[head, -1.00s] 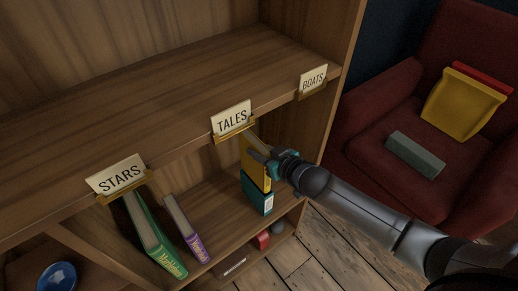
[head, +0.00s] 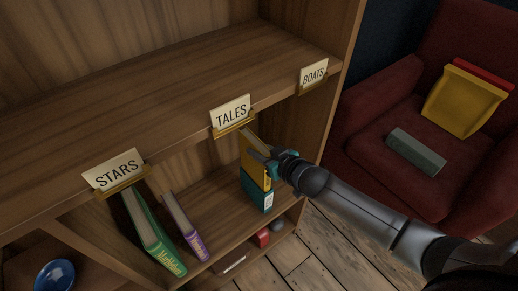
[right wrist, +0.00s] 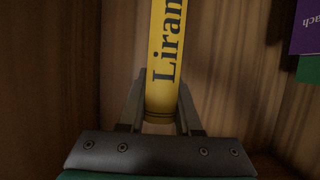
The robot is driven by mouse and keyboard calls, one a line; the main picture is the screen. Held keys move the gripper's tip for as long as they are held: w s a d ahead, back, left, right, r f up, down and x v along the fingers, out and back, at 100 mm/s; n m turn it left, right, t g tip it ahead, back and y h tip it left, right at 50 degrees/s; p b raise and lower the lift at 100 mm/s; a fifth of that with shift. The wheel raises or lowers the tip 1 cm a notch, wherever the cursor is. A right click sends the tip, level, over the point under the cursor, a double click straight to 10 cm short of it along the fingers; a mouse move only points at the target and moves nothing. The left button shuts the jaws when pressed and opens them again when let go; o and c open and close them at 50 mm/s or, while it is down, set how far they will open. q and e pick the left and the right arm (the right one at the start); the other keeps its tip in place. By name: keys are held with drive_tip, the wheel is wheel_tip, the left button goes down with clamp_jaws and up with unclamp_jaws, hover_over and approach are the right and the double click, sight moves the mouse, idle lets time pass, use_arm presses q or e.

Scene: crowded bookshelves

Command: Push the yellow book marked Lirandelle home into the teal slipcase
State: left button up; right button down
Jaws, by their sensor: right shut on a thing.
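The yellow book (head: 254,158) stands on the shelf under the TALES label, its upper part showing above the teal slipcase (head: 257,193). In the right wrist view the yellow spine (right wrist: 165,60) reads "Liran", the rest cut off by the frame's edge. My right gripper (head: 266,156) is at the upper part of the book, with its fingers (right wrist: 160,110) on either side of the spine, shut on it. How deep the book sits in the slipcase is partly hidden by my gripper. My left gripper is not in view.
A green book (head: 152,235) and a purple book (head: 186,228) lean on the same shelf to the left. The shelf board above carries STARS, TALES and BOATS labels (head: 314,75). A red armchair (head: 370,118) stands to the right.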

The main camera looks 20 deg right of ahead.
sight(259, 177)
drive_tip(key=shift+f+b, duration=4.65)
drive_tip(key=shift+f, duration=1.6)
drive_tip(key=c, duration=0.6)
unclamp_jaws()
drive_tip(key=shift+o, duration=0.4)
drive_tip(key=shift+f, duration=0.15)
drive_tip(key=shift+s, duration=0.1)
drive_tip(key=p+v, duration=0.7)
drive_tip(key=v, duration=0.8)
drive_tip(key=shift+r+p, duration=0.25)
drive_tip(key=shift+p, duration=0.15)
